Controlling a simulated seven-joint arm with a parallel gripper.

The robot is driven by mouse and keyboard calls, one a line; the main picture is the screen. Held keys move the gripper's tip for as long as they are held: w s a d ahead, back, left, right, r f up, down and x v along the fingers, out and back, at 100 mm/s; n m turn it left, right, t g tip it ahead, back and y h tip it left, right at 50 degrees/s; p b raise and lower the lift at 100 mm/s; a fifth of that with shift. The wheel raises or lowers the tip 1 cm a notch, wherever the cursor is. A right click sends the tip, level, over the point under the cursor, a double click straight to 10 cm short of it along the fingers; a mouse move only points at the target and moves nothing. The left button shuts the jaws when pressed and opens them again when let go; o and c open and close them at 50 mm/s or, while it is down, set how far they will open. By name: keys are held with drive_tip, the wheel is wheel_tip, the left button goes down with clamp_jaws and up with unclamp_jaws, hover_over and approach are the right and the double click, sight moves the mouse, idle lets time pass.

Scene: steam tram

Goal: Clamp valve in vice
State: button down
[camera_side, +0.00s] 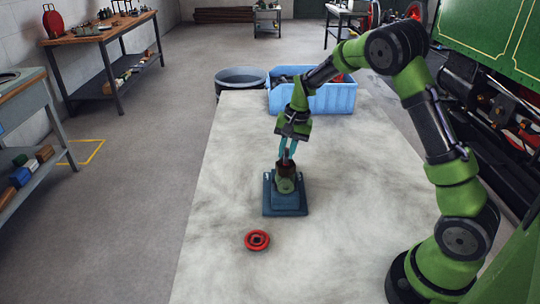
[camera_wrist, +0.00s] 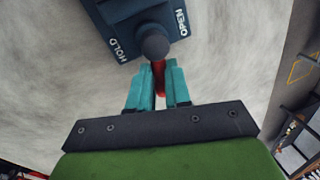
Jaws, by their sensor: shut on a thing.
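A blue vice (camera_side: 285,206) stands on the table, with a brown and olive valve (camera_side: 286,181) upright at its top. I cannot tell how tightly its jaws hold the valve. In the wrist view the vice (camera_wrist: 103,12) bears the words HOLD and OPEN. A dark round knob (camera_wrist: 153,41) lies between these words, with a red lever (camera_wrist: 159,77) running from it. My gripper (camera_side: 288,151) is just above and behind the valve. Its teal fingers (camera_wrist: 158,90) are shut on the red lever. The valve is not clear in the wrist view.
A red handwheel (camera_side: 257,240) lies flat on the table (camera_side: 225,200) in front of the vice. A blue crate (camera_side: 325,99) with dark parts stands at the far end, beside a dark round tub (camera_side: 239,77).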

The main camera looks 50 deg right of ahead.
drive_tip(key=m, duration=0.2)
drive_tip(key=s+m, duration=0.1)
drive_tip(key=m, duration=0.1)
drive_tip(key=shift+d+r+t+h, duration=0.2)
drive_tip(key=shift+t+h, duration=0.1)
drive_tip(key=shift+h, duration=0.1)
drive_tip(key=shift+s+d+m+h, duration=0.1)
drive_tip(key=shift+s+m+h, duration=0.1)
drive_tip(key=shift+m, duration=0.65)
drive_tip(key=shift+s+m+h, duration=0.1)
drive_tip(key=shift+s+m, duration=0.05)
drive_tip(key=shift+m, duration=0.7)
drive_tip(key=shift+s+m, duration=0.1)
drive_tip(key=shift+m, duration=0.2)
drive_tip(key=c, duration=1.3)
unclamp_jaws()
drive_tip(key=shift+o, duration=1.1)
drive_tip(key=shift+f, duration=0.15)
